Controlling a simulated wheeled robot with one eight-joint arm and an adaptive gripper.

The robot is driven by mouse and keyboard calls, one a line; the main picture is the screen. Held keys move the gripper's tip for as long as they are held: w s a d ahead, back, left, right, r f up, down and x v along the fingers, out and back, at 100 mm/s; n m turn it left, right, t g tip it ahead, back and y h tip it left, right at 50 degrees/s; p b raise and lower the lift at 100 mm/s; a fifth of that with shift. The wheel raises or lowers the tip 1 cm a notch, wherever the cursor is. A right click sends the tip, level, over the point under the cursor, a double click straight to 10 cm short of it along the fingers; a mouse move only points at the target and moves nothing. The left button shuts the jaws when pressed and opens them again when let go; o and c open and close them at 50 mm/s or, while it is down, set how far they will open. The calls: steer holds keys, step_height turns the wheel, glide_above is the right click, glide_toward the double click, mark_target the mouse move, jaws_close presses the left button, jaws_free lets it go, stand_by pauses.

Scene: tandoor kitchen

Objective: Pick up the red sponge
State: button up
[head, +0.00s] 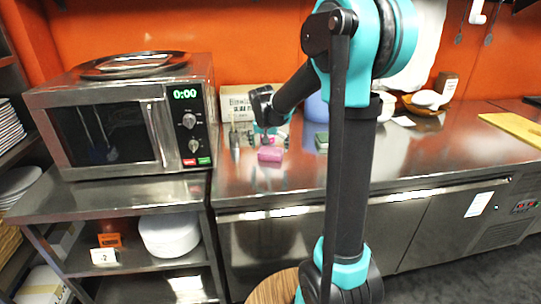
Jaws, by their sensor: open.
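The red sponge (270,154), a small pinkish-red block, lies on the steel counter (240,180) to the right of the microwave. My gripper (266,140) hangs from my arm just above and behind the sponge in the picture. It is open and looks empty. Its fingers are small and partly blurred against the items behind, so I cannot tell how far they are from the sponge.
A microwave (125,125) with a tray (134,65) on top stands left. A green block (321,142) lies right of the sponge, near my arm. A carton (236,100) stands behind. Bowls (425,102) and a yellow board (514,127) are farther right. The counter front is clear.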

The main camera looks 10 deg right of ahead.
mark_target(270, 152)
steer(key=shift+x, duration=1.05)
steer(key=c, duration=0.7)
steer(key=shift+s+r, duration=0.2)
steer(key=shift+r, duration=0.25)
step_height(270, 152, up, 6)
steer(key=shift+s+r, duration=0.1)
steer(key=shift+r, duration=0.1)
steer(key=s, duration=1.9)
steer(key=shift+s+f, duration=0.15)
steer(key=shift+s, duration=0.05)
steer(key=shift+o, duration=0.4)
